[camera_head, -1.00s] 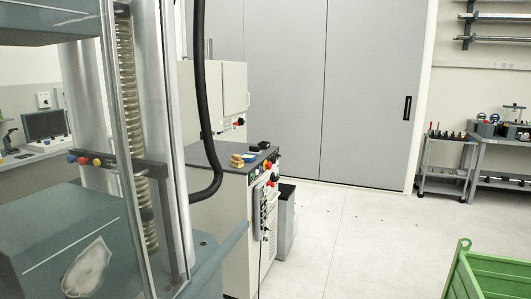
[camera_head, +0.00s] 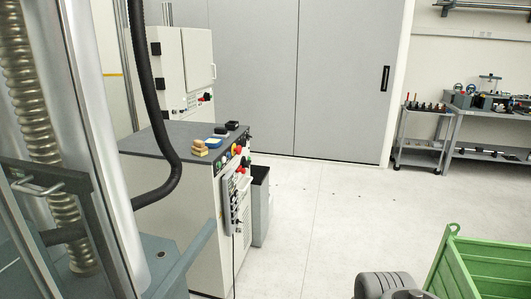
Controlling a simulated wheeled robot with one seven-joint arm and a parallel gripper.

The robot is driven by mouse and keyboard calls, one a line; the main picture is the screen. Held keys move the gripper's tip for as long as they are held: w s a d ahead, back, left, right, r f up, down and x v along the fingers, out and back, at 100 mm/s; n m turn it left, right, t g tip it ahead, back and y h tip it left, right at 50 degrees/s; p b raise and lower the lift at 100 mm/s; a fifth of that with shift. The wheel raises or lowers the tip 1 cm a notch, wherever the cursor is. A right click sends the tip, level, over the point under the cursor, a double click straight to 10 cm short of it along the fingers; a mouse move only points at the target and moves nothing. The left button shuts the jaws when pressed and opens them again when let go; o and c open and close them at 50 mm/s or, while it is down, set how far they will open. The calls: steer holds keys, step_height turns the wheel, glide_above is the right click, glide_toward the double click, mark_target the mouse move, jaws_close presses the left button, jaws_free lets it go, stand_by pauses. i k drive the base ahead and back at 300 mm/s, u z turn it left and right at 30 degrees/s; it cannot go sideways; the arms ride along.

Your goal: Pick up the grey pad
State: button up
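I cannot make out a grey pad for certain. Small items lie on the dark top of the control cabinet (camera_head: 150,141): a tan and yellow block (camera_head: 200,148), a blue piece (camera_head: 214,142) and a black piece (camera_head: 232,125). They are too small to tell more. My gripper's fingers are not in view. A dark grey rounded part shows at the bottom edge, right of the middle; it looks like part of my arm.
The testing machine's screw column (camera_head: 35,100) stands close at left, with a black hose (camera_head: 150,100) beside it. A green crate (camera_head: 490,262) is at lower right. A grey bin (camera_head: 261,205) stands beside the cabinet. The middle floor is clear. A trolley (camera_head: 420,140) and workbench stand at far right.

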mark_target(221, 132)
steer(key=i, duration=3.8)
steer(key=u, duration=4.1)
